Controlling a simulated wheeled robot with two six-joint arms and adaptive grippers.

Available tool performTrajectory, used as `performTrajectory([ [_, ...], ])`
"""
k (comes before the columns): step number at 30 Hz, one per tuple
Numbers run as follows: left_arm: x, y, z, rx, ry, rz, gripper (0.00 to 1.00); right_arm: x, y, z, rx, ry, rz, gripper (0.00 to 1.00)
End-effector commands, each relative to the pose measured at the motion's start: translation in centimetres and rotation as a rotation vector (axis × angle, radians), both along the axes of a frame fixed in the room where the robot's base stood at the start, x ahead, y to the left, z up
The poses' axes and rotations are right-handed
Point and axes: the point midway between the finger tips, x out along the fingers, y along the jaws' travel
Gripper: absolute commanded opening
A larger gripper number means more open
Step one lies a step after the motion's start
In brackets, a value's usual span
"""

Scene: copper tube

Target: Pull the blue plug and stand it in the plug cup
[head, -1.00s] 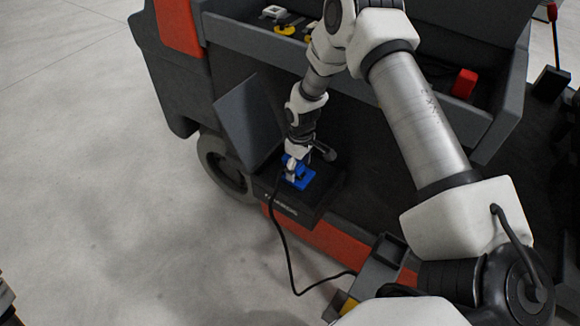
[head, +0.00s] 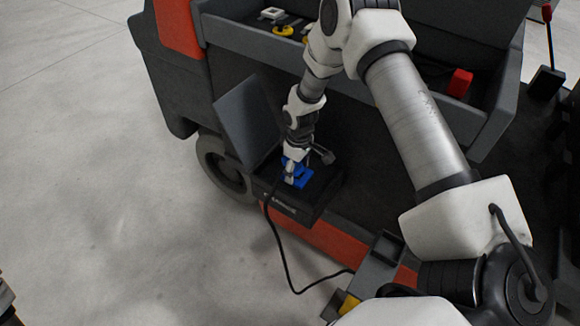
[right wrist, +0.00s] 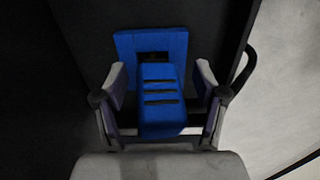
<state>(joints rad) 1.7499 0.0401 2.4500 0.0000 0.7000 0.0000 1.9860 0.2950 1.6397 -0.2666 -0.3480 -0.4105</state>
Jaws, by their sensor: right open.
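The blue plug (right wrist: 160,98), ribbed with dark slots, sits at a blue socket plate (right wrist: 126,44) in the right wrist view. In the head view the socket plate (head: 304,179) is on top of a black box with its lid up, and the plug is mostly hidden by my gripper. My right gripper (head: 291,172) is open over it. In the right wrist view its fingers (right wrist: 160,72) stand on both sides of the plug, with gaps. A grey square-mouthed holder (head: 374,271), possibly the plug cup, is at the lower middle.
A black cable (head: 278,245) hangs from the box front and loops to the right. The raised lid (head: 246,122) stands close left of my right gripper. A grey tray (head: 484,128) behind holds a red block (head: 460,83) and yellow parts. Open floor lies left.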

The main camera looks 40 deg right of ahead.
Motion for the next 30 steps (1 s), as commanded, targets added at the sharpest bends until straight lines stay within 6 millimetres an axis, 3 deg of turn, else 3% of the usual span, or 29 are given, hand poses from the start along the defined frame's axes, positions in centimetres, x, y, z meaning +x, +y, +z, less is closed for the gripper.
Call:
performTrajectory([
  [12,0.0,0.01,0.28,0.0,0.0,0.0,0.4,0.07,-0.21,-0.01,0.0,0.0,0.0,0.71],
  [14,0.0,0.01,0.28,0.0,0.0,0.0,0.4,0.07,-0.21,0.0,0.0,0.0,0.0,0.53],
  [18,0.0,0.01,0.28,0.0,0.0,0.0,0.4,0.05,-0.21,0.0,0.0,0.001,0.0,0.04],
  [19,0.0,0.01,0.28,0.0,0.0,0.0,0.4,0.05,-0.2,-0.01,0.001,0.001,0.0,0.0],
  [30,0.01,0.02,0.69,0.0,0.0,0.0,0.4,-0.04,-0.17,0.42,0.001,0.004,0.0,0.0],
])
